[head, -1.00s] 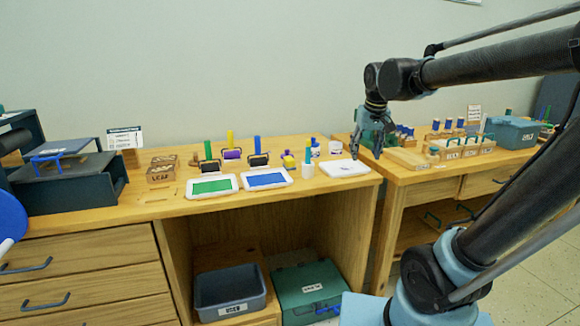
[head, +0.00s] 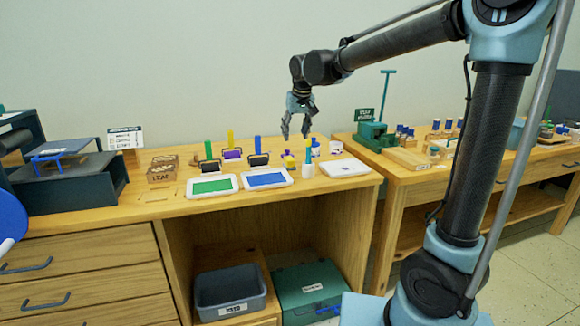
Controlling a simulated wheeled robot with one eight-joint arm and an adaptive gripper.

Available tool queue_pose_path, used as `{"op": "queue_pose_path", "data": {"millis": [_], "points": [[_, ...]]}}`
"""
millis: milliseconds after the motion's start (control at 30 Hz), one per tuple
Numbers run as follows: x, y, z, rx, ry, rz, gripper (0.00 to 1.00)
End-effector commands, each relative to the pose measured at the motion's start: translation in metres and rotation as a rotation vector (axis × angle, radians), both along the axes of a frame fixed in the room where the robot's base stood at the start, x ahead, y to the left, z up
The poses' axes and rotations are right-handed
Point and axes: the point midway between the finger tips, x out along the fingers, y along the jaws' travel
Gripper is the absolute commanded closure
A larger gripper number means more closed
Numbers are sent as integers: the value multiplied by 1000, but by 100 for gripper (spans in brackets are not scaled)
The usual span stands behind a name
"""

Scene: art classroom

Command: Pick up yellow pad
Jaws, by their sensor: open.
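A small yellow block-like item (head: 289,163), the likely yellow pad, sits on the wooden desk (head: 160,207) behind the blue tray, with a dark bluish part on top. It is too small to make out in detail. My gripper (head: 295,137) is in the air above and slightly right of it in the picture, pointing down. Its fingers are apart, with nothing between them.
A green tray (head: 212,186) and a blue tray (head: 266,179) lie at the desk's front, with upright-handled rollers behind. A white cup (head: 308,171) stands close right of the yellow item. A white slab (head: 344,168) lies farther right.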

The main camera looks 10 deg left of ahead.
Motion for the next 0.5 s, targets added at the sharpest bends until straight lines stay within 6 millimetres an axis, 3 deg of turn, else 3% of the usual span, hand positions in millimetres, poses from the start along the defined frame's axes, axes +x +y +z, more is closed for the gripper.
{"op": "queue_pose_path", "data": {"millis": [300, 500], "points": [[18, 11, -51, 0, 0, -1, 48], [24, 15, -69, 0, 0, -1, 48]]}}
